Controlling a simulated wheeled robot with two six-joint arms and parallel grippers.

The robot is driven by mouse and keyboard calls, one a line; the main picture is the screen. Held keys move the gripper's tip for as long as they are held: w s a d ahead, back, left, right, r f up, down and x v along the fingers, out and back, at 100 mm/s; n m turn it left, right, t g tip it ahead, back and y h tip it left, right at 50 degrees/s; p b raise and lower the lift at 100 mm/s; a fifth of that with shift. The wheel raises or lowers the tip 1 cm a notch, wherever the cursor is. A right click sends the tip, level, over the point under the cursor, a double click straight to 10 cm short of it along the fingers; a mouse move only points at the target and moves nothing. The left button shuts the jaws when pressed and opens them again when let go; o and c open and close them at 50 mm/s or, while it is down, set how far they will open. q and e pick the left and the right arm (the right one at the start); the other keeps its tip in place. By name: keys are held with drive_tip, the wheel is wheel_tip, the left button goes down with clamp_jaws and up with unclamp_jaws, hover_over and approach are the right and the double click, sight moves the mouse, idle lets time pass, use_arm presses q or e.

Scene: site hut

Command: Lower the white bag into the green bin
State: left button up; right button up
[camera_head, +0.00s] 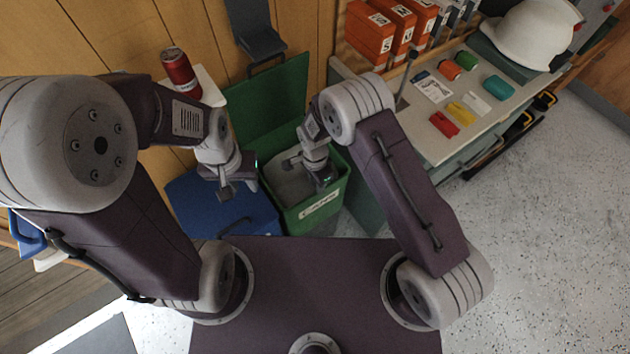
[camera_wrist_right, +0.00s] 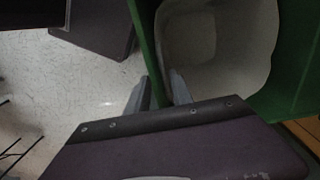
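The green bin (camera_head: 320,214) stands open on the floor with a white label on its front and its green lid raised behind. The white bag (camera_head: 285,186) is down inside it; in the right wrist view the bag (camera_wrist_right: 215,45) lies within the green walls with its mouth open. My right gripper (camera_wrist_right: 158,92) is open at the bin's rim, one finger on each side of a green wall, and does not hold the bag. My left gripper (camera_head: 238,188) appears open and empty, above the blue bin, left of the green bin.
A blue bin (camera_head: 215,208) with its lid down stands left of the green bin. A red can (camera_head: 180,72) stands on a white surface behind. At the right, a bench (camera_head: 455,143) carries small coloured items, orange boxes (camera_head: 371,32) and a white helmet (camera_head: 533,33).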

wheel_tip(320, 180, up, 9)
drive_tip(key=shift+w+a, duration=0.25)
drive_tip(key=shift+w, duration=0.2)
